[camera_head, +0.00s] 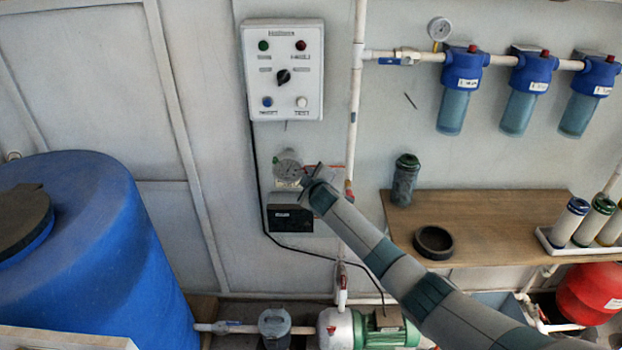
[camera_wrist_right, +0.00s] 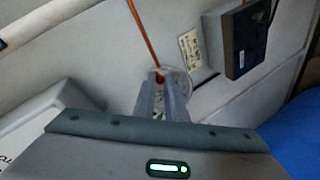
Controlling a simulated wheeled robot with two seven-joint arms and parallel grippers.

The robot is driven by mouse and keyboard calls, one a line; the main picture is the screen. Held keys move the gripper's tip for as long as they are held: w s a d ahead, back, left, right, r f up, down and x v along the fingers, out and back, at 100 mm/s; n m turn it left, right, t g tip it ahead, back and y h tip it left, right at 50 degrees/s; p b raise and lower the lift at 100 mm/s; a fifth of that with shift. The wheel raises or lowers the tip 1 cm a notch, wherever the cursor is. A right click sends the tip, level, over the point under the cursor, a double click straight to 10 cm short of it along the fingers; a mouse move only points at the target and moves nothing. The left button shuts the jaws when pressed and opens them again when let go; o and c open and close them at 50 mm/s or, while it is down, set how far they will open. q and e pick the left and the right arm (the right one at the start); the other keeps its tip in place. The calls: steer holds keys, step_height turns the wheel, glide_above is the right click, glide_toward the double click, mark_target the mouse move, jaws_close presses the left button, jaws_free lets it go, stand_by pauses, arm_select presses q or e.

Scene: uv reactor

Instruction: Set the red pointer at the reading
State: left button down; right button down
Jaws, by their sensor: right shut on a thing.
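A small round whitish dial (camera_head: 288,167) is fixed on the wall below the control box. My right gripper (camera_head: 306,178) is at the dial's right side in the head view. In the right wrist view my right gripper (camera_wrist_right: 160,82) points at the dial (camera_wrist_right: 182,84), with its fingers close together. A small red part (camera_wrist_right: 159,78), which looks like the red pointer, shows between the fingertips, and they are shut on it. The fingers hide part of the dial, and I cannot read its scale. My left gripper is in neither view.
The white control box (camera_head: 283,95) is above the dial and a black box (camera_head: 290,218) below it. A white vertical pipe (camera_head: 353,130) runs to the right. A wooden shelf (camera_head: 490,215) and a blue tank (camera_head: 100,250) stand on either side. An orange rod (camera_wrist_right: 143,32) passes near the fingertips.

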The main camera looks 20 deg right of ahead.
steer(key=shift+w+a+r+n+g+h+p, duration=0.1)
steer(key=shift+a+r+n+g+h+p, duration=0.2)
steer(key=shift+r+n+h+p, duration=0.35)
steer(key=shift+r+n, duration=0.1)
steer(key=shift+n, duration=0.15)
steer(key=c, duration=1.8)
jaws_free()
steer(key=b+v, duration=0.3)
steer(key=v, duration=1.4)
steer(key=shift+s+d, duration=0.15)
steer(key=shift+s, duration=0.1)
